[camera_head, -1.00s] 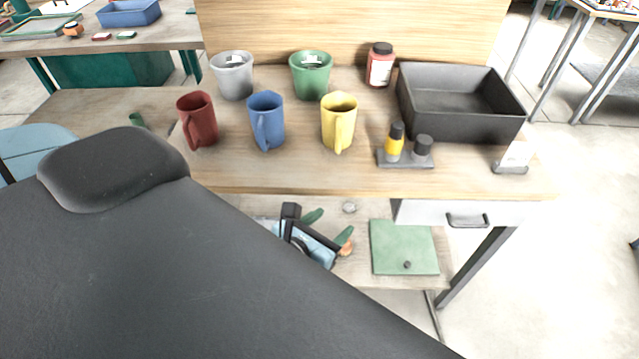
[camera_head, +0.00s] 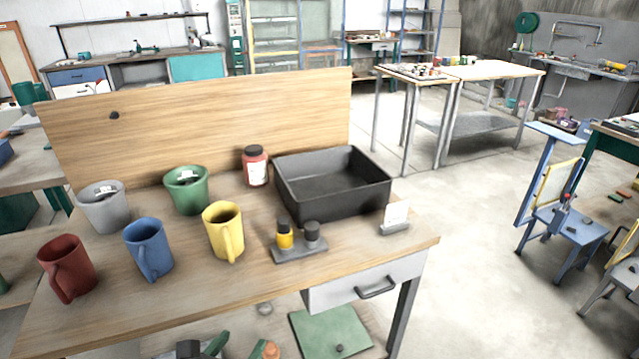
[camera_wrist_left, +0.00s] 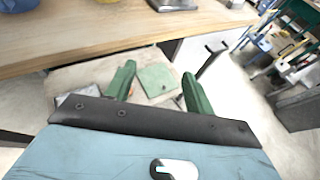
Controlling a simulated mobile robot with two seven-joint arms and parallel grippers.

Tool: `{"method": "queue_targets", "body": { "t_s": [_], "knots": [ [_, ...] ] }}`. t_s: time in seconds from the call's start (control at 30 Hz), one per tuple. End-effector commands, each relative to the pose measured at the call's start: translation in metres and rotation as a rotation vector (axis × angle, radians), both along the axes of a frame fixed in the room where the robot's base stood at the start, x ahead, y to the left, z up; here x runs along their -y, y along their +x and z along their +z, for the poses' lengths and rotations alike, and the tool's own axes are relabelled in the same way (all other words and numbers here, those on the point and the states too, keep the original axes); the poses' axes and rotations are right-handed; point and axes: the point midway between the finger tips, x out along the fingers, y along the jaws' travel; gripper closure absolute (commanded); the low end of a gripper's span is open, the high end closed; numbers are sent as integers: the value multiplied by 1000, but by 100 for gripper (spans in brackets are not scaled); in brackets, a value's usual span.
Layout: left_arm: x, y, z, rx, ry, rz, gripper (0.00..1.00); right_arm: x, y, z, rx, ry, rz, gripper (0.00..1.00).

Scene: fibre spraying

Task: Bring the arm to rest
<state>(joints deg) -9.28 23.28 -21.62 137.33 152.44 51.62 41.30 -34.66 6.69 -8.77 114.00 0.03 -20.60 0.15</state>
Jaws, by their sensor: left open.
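My left gripper (camera_head: 238,345) is at the bottom edge of the head view, mostly cut off, in front of the table's lower shelf. In the left wrist view its two green fingers (camera_wrist_left: 159,72) stand wide apart with nothing between them. It is open and empty, below the level of the tabletop. My right gripper is in neither view.
The wooden table (camera_head: 200,290) holds red (camera_head: 66,268), blue (camera_head: 148,250) and yellow (camera_head: 222,232) mugs, grey and green pots, a red jar and a black tray (camera_head: 375,200). A green panel (camera_head: 325,335) lies on the lower shelf.

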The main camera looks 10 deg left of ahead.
Motion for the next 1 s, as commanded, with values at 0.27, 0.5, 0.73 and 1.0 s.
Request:
{"method": "queue_targets", "body": {
  "t_s": [0.27, 0.5, 0.73, 1.0],
  "knots": [
    [-17, 3, 7, 130, 244, 3, 47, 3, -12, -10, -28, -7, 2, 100],
    [-23, -2, 17, 305, 719, -64, 47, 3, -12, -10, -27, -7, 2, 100],
    [-5, -18, 6, 397, 1204, -219, 47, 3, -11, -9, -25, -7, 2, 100],
    [26, -46, -44, 428, 1760, -533, 47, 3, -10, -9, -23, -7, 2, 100]
  ]
}}
